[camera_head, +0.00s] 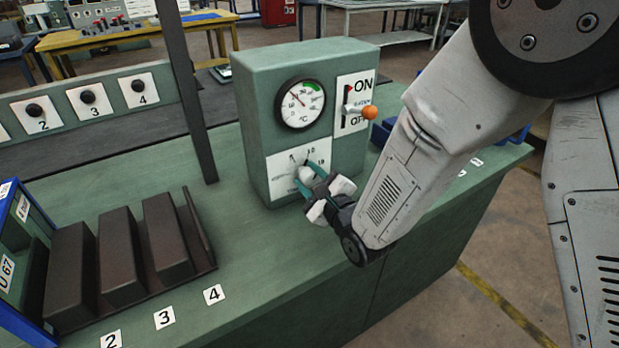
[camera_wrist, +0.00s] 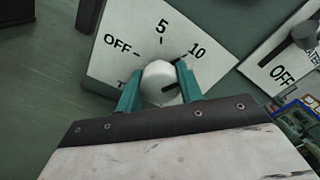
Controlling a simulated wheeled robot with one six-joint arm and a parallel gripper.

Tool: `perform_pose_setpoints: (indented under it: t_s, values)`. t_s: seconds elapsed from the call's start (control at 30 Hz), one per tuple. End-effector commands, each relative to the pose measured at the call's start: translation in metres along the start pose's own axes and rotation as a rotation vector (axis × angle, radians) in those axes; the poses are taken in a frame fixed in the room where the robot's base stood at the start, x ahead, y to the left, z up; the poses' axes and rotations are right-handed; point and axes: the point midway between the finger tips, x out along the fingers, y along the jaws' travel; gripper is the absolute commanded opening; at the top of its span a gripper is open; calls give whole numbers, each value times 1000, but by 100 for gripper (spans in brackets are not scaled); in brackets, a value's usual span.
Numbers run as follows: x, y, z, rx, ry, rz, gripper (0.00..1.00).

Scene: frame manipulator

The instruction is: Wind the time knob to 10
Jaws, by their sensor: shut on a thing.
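The white time knob (camera_wrist: 161,83) sits on a white dial plate (camera_wrist: 118,55) marked OFF, 5 and 10, with part of another label at the lower left. My gripper (camera_wrist: 160,88) has its two teal fingers shut on the knob, one on each side. The fingers partly hide the knob (camera_head: 306,173) there.
Above the dial is a round temperature gauge (camera_head: 301,104). To its right is an ON/OFF lever with an orange ball (camera_head: 370,113). A dark post (camera_head: 187,90) stands left of the box. Dark blocks (camera_head: 116,256) stand on the green bench at the left.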

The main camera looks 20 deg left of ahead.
Motion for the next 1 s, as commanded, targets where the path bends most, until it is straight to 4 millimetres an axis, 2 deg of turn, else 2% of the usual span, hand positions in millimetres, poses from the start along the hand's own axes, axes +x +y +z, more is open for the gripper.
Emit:
perform_pose_setpoints:
  t_s: [0.23, 0.27, 0.33, 0.67, 0.77, 1.0]
  values:
    - [-1, 1, -1, 0, 4, 3, 14]
    - [-1, 1, -1, 0, 4, 3, 40]
    - [-1, 1, -1, -1, 3, 3, 59]
    - [-3, 0, -1, -1, 2, 2, 59]
    - [-14, 0, 0, -1, 2, 1, 59]
    - [-55, 0, 0, -1, 3, 2, 59]
